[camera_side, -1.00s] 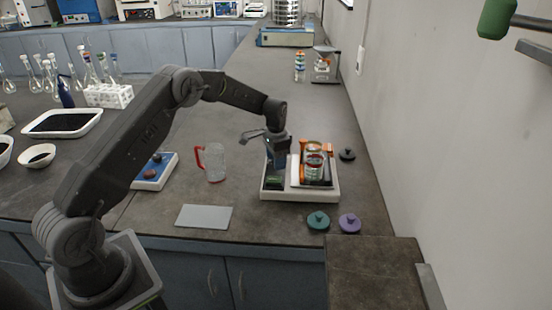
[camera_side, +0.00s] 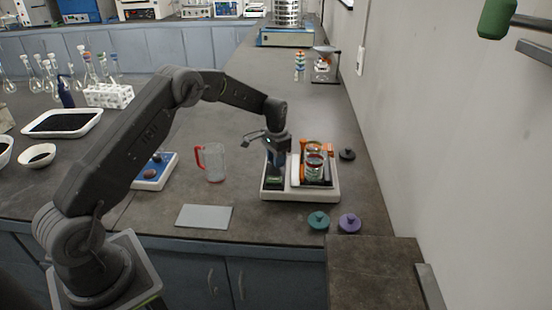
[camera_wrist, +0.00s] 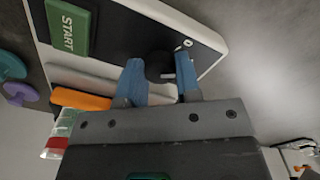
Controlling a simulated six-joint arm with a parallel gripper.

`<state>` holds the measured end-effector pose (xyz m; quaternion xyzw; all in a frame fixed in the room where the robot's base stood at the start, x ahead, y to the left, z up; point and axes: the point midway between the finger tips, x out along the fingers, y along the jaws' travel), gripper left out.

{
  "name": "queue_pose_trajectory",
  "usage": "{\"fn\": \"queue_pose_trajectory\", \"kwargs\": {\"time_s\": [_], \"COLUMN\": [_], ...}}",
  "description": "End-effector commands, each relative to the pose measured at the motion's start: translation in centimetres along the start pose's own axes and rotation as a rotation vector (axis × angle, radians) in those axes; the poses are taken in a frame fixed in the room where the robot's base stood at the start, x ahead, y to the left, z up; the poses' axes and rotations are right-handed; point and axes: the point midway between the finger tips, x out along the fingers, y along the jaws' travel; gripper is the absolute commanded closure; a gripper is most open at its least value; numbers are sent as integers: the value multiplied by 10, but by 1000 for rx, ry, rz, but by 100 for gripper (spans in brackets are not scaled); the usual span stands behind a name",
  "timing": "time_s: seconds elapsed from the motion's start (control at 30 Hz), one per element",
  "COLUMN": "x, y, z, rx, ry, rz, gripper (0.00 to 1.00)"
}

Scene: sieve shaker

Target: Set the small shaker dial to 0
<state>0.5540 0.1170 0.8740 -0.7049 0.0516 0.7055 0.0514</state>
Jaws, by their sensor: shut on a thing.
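The small shaker (camera_side: 330,193) is a white-based unit on the bench, at right of centre in the side view. Its dial (camera_wrist: 157,66) is a round black knob on the dark panel in the wrist view, with a small white "0" mark near it. My gripper (camera_wrist: 160,72) has its two blue fingers on either side of the dial and is shut on it. In the side view my gripper (camera_side: 278,162) points down over the shaker's left part, and the dial is hidden there. The green START button (camera_wrist: 70,26) is on the same panel.
Jars in an orange holder (camera_side: 315,161) stand on the shaker's right part, close to my gripper. A clear jug with a red handle (camera_side: 214,163) stands to the left. Green (camera_side: 318,220) and purple (camera_side: 349,223) lids lie in front, a black lid (camera_side: 347,155) behind right.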

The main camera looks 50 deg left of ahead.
Motion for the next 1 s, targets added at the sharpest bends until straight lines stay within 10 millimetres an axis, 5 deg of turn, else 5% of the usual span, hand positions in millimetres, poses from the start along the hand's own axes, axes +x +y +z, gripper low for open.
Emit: {"fn": "queue_pose_trajectory", "kwargs": {"time_s": [0.5,1.0], "x": [-1,-1], "y": [0,0], "z": [-1,-1], "rx": [-397,-553], "ry": [3,5], "rz": [0,0], "gripper": [92,92]}}
